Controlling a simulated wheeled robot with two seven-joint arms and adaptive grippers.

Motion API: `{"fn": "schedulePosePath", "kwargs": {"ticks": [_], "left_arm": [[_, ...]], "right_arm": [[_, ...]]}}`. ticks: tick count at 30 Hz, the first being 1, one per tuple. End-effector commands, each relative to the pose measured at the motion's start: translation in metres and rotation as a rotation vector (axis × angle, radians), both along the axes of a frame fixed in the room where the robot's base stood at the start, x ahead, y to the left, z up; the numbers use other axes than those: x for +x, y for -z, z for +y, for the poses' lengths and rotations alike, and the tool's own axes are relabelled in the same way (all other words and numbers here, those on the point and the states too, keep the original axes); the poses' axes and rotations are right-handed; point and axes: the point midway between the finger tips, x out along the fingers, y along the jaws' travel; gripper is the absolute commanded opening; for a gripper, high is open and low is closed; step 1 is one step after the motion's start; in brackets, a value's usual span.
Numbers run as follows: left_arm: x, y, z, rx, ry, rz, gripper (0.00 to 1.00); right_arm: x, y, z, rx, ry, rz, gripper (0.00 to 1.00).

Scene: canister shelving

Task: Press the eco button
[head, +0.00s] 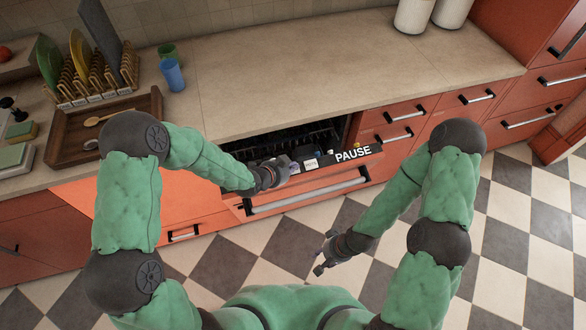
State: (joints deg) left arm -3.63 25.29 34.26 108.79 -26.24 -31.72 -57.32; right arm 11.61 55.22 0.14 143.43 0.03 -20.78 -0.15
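The dishwasher door (312,190) is orange-red with a long metal handle and is tipped partly open under the counter. I cannot read an eco label. My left gripper (288,168) is at the left part of the strip, over or touching it, and hides part of it. Its fingers are too small to judge. My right gripper (322,260) is open and empty, lower, in front of the door above the floor.
The beige counter (300,70) above has clear room in the middle. White canisters (412,15) stand at the back right. Drawers (400,115) flank the dishwasher.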

Motion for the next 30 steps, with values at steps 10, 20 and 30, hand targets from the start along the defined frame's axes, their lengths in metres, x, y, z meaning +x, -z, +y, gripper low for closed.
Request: {"fn": "schedulePosePath", "kwargs": {"ticks": [10,20,30], "left_arm": [[0.001,0.004,0.000,0.000,-0.001,-0.001,0.00],[0.002,0.008,0.001,0.000,0.001,-0.002,0.00],[0.002,0.009,0.001,0.000,0.000,0.000,0.00]], "right_arm": [[0.000,0.006,0.000,0.000,0.000,0.000,0.40],[0.000,0.012,0.000,0.000,0.000,0.000,0.40],[0.000,0.012,0.000,0.000,0.000,0.000,0.40]]}}
